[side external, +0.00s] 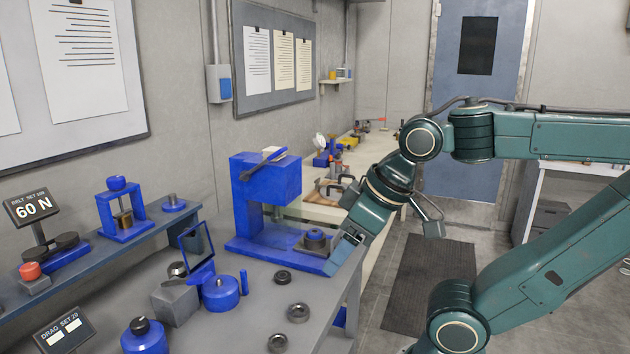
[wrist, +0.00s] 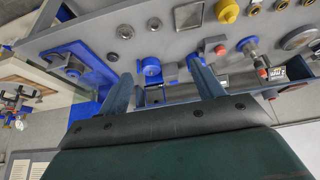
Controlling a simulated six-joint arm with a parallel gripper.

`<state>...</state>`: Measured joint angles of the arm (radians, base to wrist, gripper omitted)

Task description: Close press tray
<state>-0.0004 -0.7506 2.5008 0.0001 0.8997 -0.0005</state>
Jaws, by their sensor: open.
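A blue canister (side external: 220,293), a grey block (side external: 175,302) and an upright framed panel (side external: 197,245) stand left of the press. Several dark rings (side external: 298,312) lie on the bench front. A side bench (side external: 370,163) with clutter lies behind.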

